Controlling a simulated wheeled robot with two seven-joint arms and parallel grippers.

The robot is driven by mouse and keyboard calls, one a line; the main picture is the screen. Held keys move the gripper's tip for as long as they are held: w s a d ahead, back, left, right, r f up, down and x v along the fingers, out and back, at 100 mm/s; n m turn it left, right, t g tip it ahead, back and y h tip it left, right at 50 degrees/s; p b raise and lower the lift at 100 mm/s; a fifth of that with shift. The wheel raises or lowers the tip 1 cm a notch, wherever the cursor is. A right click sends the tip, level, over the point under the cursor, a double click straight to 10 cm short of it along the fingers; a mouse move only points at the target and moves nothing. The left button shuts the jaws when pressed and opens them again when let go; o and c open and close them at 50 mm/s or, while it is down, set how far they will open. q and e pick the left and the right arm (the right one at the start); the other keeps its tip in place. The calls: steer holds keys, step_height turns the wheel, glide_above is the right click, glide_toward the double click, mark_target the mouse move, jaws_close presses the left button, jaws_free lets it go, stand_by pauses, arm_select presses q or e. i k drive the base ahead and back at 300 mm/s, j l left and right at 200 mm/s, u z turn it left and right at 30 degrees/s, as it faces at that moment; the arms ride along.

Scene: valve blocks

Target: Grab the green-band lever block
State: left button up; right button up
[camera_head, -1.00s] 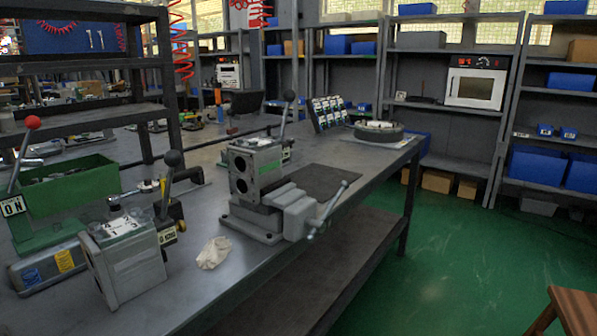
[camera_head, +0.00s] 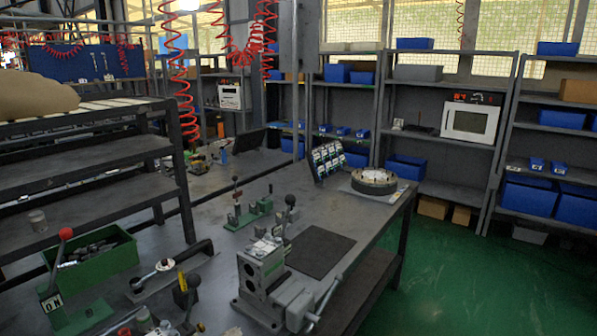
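A grey metal valve block (camera_head: 250,272) with round ports in its front face sits in a grey vise (camera_head: 292,306) on the bench, low in the middle of the head view. A green strip shows on its right side, and a lever with a black knob (camera_head: 290,200) stands up at its back. Another lever device with a green base (camera_head: 248,216) stands farther back on the bench. Neither of my grippers is in view.
A green bin (camera_head: 105,268) of metal parts and a red-knobbed lever (camera_head: 65,235) are at left. A dark mat (camera_head: 318,250) lies right of the block. A round fixture (camera_head: 373,182) sits at the bench's far end. Shelves line the back; green floor is clear at right.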

mark_target(255, 274)
steer(key=l+u, duration=0.1)
steer(key=u, duration=0.2)
steer(key=l+u, duration=0.1)
steer(key=u, duration=0.2)
steer(key=i+u, duration=0.15)
steer(key=u, duration=0.2)
steer(key=i+u, duration=0.15)
steer(key=u, duration=0.2)
steer(key=i+l+u, duration=0.1)
steer(key=u, duration=0.25)
